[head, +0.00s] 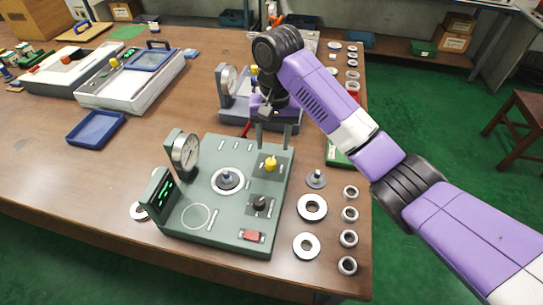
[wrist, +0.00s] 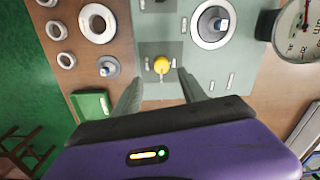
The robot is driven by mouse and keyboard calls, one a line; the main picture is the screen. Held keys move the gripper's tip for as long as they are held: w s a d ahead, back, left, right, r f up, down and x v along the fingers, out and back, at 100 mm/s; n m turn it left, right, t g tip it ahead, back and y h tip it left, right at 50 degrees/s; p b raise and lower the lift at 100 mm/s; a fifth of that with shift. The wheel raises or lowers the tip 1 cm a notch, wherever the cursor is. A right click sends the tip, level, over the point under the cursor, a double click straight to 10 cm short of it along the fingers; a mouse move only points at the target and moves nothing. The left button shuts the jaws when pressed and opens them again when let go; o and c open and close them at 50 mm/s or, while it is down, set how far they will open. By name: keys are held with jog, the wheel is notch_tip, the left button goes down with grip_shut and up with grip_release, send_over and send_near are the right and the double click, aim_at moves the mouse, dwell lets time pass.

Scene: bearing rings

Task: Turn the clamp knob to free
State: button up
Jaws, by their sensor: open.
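A yellow knob (head: 270,164) stands on a grey square plate on the green bearing test fixture (head: 225,147). A black knob (head: 259,203) sits on a dark plate nearer the front; which knob is the clamp is not labelled legibly. My gripper (head: 273,148) points down just above the yellow knob, open and empty. In the wrist view my gripper's fingers (wrist: 160,77) lie on either side of the knob, apart from it.
The fixture carries a dial gauge (head: 186,151), a lit display (head: 160,195), a ring on a central post (head: 228,180) and a red switch (head: 251,235). Loose rings (head: 312,207) lie to its right. A blue tray (head: 95,128) is left.

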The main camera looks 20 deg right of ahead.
aim_at(271, 161)
jog(key=f+b, duration=0.1)
jog(key=f, duration=0.3)
jog(key=f+b, duration=0.1)
jog(key=f, duration=0.2)
jog(key=shift+w+a+f, duration=0.1)
jog(key=shift+a+f, duration=0.1)
jog(key=shift+f, duration=0.2)
grip_shut()
jog(key=shift+r+p, duration=0.15)
jog(key=shift+p, duration=0.25)
jog(key=n+p, duration=0.2)
jog(key=n, duration=0.1)
jog(key=shift+r+p, duration=0.1)
jog(key=shift+p, duration=0.2)
jog(key=n+p, duration=0.3)
jog(key=n, duration=0.2)
jog(key=shift+n, duration=0.3)
jog(key=n+p, duration=0.2)
jog(key=n, duration=0.2)
jog(key=shift+w+n, duration=0.1)
jog(key=shift+n, duration=0.2)
jog(key=shift+w+n+g+p, duration=0.1)
jog(key=shift+n+g+p, duration=0.25)
jog(key=shift+n, duration=1.95)
